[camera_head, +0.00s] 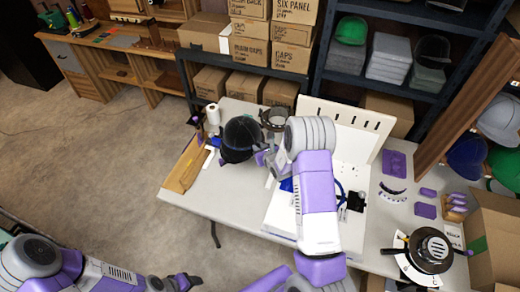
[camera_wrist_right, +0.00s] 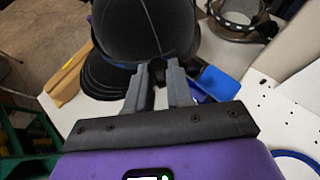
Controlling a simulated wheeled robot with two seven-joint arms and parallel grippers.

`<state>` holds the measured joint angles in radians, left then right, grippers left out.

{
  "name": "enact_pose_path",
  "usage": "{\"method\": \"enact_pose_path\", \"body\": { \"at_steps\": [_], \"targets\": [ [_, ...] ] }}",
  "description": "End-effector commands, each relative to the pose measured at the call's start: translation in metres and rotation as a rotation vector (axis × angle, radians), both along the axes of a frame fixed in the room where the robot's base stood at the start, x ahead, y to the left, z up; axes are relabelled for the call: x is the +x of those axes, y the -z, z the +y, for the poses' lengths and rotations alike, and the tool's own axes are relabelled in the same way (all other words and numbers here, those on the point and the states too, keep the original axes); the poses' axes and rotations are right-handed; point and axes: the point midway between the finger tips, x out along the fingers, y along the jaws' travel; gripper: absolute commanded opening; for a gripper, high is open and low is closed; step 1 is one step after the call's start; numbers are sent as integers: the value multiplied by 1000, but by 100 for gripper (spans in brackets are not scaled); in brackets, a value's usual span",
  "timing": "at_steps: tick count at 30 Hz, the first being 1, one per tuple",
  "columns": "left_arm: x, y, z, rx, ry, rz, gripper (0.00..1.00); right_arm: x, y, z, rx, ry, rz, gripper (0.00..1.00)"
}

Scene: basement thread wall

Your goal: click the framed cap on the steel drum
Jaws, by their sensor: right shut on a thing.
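The black cap (camera_head: 240,139) is held crown up above the left part of the white table. It also shows in the right wrist view (camera_wrist_right: 140,28), with its brim on the left. My right gripper (camera_wrist_right: 163,75) is shut on the cap's near lower edge; its fingers (camera_head: 264,158) are partly hidden in the head view. Any frame inside the cap is hidden. A steel-grey open drum (camera_head: 273,119) stands just right of and behind the cap, apart from it; it also shows in the right wrist view (camera_wrist_right: 236,14). My left gripper (camera_head: 178,283) is low at the front left, away from the table.
A white slotted panel (camera_head: 352,131) stands behind my right forearm. A black-rimmed round device (camera_head: 430,250), purple pieces (camera_head: 394,163) and a cardboard box (camera_head: 492,235) are at right.

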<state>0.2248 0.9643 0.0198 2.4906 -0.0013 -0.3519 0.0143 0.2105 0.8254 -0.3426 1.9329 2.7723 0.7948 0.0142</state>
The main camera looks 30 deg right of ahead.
Motion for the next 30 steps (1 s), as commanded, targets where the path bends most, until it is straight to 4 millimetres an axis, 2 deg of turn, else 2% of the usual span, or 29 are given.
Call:
{"method": "enact_pose_path", "body": {
  "at_steps": [8,9,14,23,30],
  "targets": [
    [0,3,0,0,0,0,60,-2,6,1,0,-2,9,0],
    [0,3,0,0,0,0,60,-2,6,1,0,-2,10,26],
    [0,3,0,0,0,0,60,-2,6,1,0,-1,10,50],
    [0,3,0,0,0,0,60,-5,7,-1,0,2,15,51],
    [0,2,0,0,0,0,60,-29,-10,3,0,1,10,51]
  ]
}}
